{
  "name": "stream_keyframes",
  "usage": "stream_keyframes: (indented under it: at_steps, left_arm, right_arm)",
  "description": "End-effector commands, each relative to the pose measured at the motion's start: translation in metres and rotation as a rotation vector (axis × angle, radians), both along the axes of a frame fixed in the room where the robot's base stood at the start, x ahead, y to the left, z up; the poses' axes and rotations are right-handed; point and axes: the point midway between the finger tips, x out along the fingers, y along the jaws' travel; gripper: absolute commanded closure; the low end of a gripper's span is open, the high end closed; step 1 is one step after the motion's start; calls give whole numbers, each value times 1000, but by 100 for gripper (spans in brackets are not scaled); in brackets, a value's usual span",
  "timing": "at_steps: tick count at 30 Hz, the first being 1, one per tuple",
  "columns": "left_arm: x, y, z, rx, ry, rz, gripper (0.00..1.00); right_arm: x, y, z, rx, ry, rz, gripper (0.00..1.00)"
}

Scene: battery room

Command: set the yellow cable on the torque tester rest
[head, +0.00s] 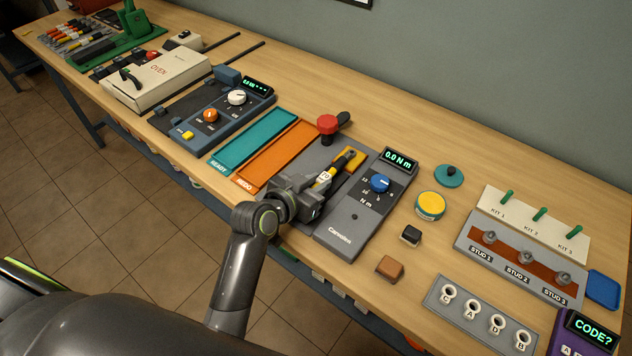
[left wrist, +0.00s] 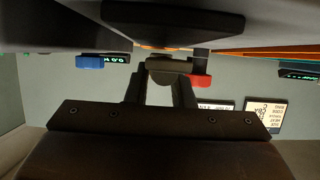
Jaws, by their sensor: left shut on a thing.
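The torque tester (head: 345,228) is a grey panel with a lit display reading 0.0 N m and a blue dial (head: 380,183). A short yellow piece with black parts and a white tag, apparently the yellow cable (head: 336,170), slants over the grey plate left of the dial. My left gripper (head: 312,192) is shut on its near end, low over the tester's left side. A yellow-orange pad shows behind it; I cannot tell whether cable and pad touch. In the left wrist view my fingers (left wrist: 163,72) show, but the cable is not clear. My right gripper is not in view.
A red knob (head: 328,123) stands behind the cable. Orange REDO (head: 277,152) and teal READY (head: 240,150) trays lie to the left.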

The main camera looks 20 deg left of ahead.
Motion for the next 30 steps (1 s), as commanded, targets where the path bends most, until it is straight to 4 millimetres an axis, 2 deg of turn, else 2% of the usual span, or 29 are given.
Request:
stream_keyframes:
  at_steps: [17,18,23,30]
  left_arm:
    - [0,0,-9,-1,-2,0,100]
    - [0,0,-8,-1,-2,0,76]
    - [0,0,-8,0,-1,0,55]
    - [0,0,-10,1,2,0,53]
  right_arm:
    - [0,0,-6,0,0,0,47]
    - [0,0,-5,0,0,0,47]
    - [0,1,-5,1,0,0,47]
    - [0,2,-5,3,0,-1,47]
